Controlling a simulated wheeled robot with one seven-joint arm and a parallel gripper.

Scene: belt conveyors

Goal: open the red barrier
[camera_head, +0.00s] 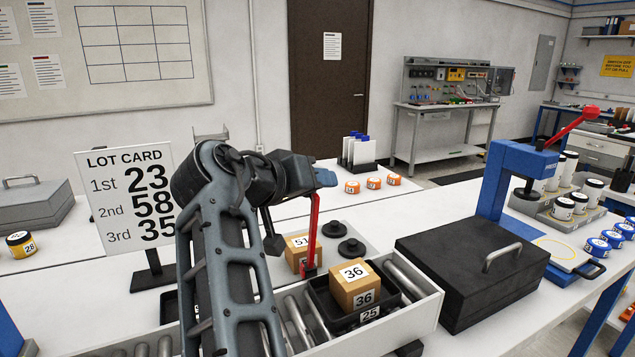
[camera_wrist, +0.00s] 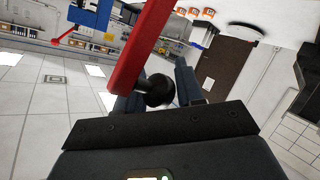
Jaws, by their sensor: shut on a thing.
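The red barrier (camera_head: 313,230) is a narrow red bar standing nearly upright beside the conveyor. Its foot is near the box marked 36. My gripper (camera_head: 322,180) is at the top of the bar, shut on it. The exact contact is partly hidden.
A cardboard box marked 36 (camera_head: 355,285) sits in a black tray (camera_head: 408,301) on the roller conveyor (camera_head: 405,280). Another box marked 51 (camera_head: 296,255) is behind. A dark lidded case (camera_head: 470,290) stands right; a lot card (camera_head: 127,195) stands left.

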